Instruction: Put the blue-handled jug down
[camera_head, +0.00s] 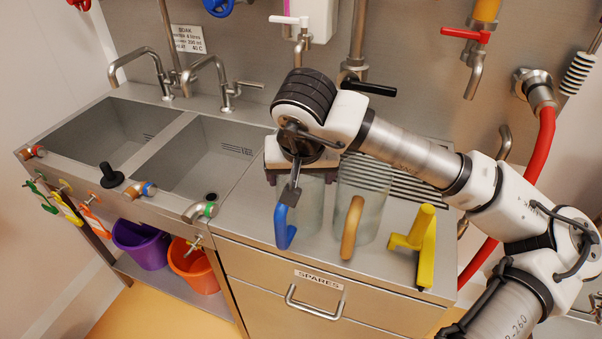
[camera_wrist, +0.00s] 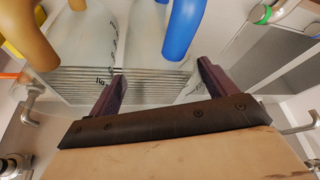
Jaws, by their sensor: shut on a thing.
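The blue-handled jug (camera_head: 309,207) is clear, upright, and at the worktop beside the ribbed drainer. Its blue handle (camera_head: 284,226) points toward the front edge. My gripper (camera_head: 291,190) comes down over it from above and is shut on it. In the wrist view the two dark fingers (camera_wrist: 160,72) stand apart with the jug's clear wall (camera_wrist: 143,45) between and beyond them, and the blue handle (camera_wrist: 183,28) shows past the fingertips. I cannot tell whether the jug's base touches the steel top; my arm hides part of its upper end.
A tan-handled jug (camera_head: 362,213) stands close on the right, then a yellow-handled thing (camera_head: 422,240) near the front edge. Two sinks (camera_head: 205,165) lie to the left. Taps (camera_head: 360,75) and a red hose (camera_head: 545,150) are behind. Bare steel worktop (camera_head: 245,215) lies left of the jug.

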